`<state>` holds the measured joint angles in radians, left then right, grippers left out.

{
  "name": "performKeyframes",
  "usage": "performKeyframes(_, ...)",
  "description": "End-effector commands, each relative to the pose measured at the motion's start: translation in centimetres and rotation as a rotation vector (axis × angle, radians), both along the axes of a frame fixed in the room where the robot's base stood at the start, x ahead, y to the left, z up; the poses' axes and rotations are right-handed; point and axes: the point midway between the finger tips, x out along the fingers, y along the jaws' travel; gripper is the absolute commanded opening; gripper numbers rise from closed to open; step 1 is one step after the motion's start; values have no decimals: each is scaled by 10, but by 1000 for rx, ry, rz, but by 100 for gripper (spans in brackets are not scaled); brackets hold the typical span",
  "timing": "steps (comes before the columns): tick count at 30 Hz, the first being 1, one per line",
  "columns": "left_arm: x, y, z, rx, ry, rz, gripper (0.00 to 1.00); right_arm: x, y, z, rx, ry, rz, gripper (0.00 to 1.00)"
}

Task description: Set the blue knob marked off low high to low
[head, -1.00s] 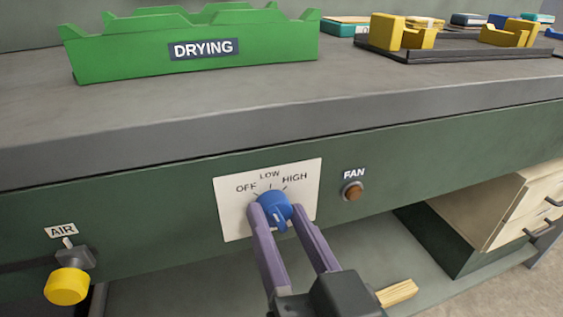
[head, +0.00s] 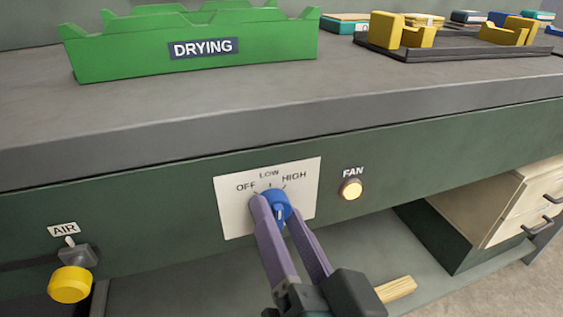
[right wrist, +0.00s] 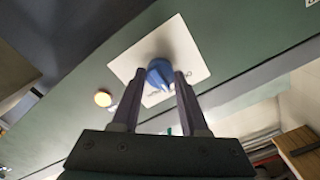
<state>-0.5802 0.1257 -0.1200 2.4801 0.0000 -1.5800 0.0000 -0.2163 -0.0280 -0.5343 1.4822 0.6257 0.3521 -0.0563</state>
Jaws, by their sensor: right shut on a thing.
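The blue knob (head: 275,203) sits on a white plate (head: 236,212) marked OFF, LOW and HIGH, on the green front panel. My right gripper (head: 277,209) is shut on the knob, one purple finger on each side. The knob's ridge stands close to upright in the head view, in line with the LOW mark. In the right wrist view the knob (right wrist: 159,72) shows between the fingertips (right wrist: 158,78), its pointed end towards the partly hidden lettering. My left gripper is out of view.
Right of the plate is a lit FAN lamp (head: 350,189). Above are the worktop, a green DRYING rack (head: 260,45) and a dark tray (head: 440,52). A wood piece (head: 396,289) lies below.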

Motion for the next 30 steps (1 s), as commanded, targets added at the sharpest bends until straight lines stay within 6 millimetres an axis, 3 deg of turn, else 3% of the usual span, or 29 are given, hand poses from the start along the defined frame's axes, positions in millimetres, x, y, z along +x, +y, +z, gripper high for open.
performKeyframes(4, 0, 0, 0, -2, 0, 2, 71, 0, 0, 0, -1, -1, -1, 0)
performKeyframes(5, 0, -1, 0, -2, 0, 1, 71, 0, 0, 0, -1, -1, -1, 46)
performKeyframes(12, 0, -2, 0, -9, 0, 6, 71, 0, 0, 0, -1, -1, -1, 73)
performKeyframes(22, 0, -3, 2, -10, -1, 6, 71, -5, -2, 0, -2, 1, 0, 74)
performKeyframes(30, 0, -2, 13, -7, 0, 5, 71, -53, -17, 1, -4, 4, 2, 74)
